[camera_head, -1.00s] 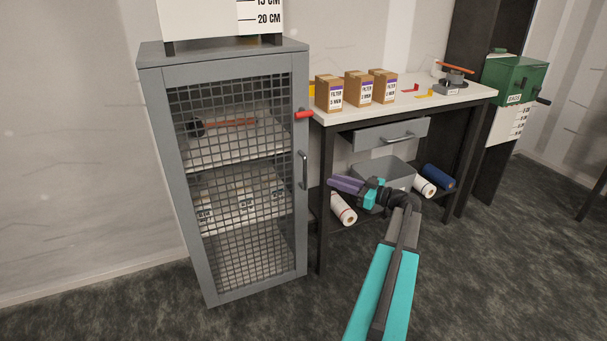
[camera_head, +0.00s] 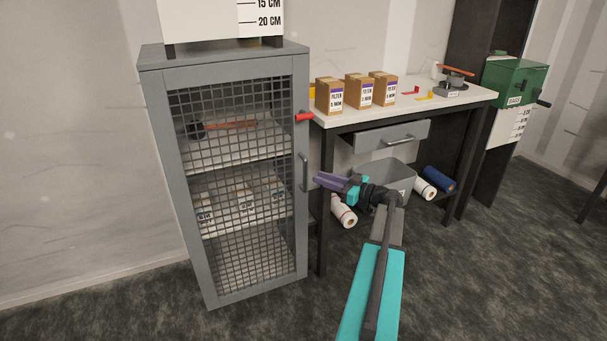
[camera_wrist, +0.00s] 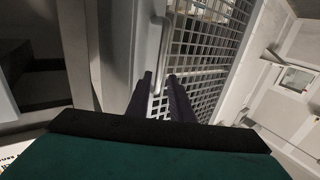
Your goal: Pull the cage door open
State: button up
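The grey cage cabinet stands at the left in the head view, with its mesh door (camera_head: 232,180) shut. The door's vertical bar handle (camera_head: 304,172) is on its right edge, and a red latch lever (camera_head: 304,116) sticks out above it. My gripper (camera_head: 317,181) has purple fingers and is just right of the handle, apparently a little short of it. In the wrist view the two fingers (camera_wrist: 163,80) are spread with a gap between them. The handle (camera_wrist: 165,50) shows just beyond the fingertips, roughly in line with the gap, and nothing is held.
Right of the cabinet is a bench (camera_head: 450,97) with filter boxes (camera_head: 359,90), a drawer (camera_head: 390,136) and a grey bin (camera_head: 393,174) below. Paper rolls (camera_head: 343,212) lie on its lower shelf. The floor before the cabinet is clear.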

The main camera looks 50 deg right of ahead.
aim_at(306, 174)
jog(key=x, duration=0.8)
jog(key=shift+d, duration=0.1)
jog(key=shift+c, duration=0.3)
grip_shut()
jog(key=shift+s+a, duration=0.1)
jog(key=shift+a, duration=0.1)
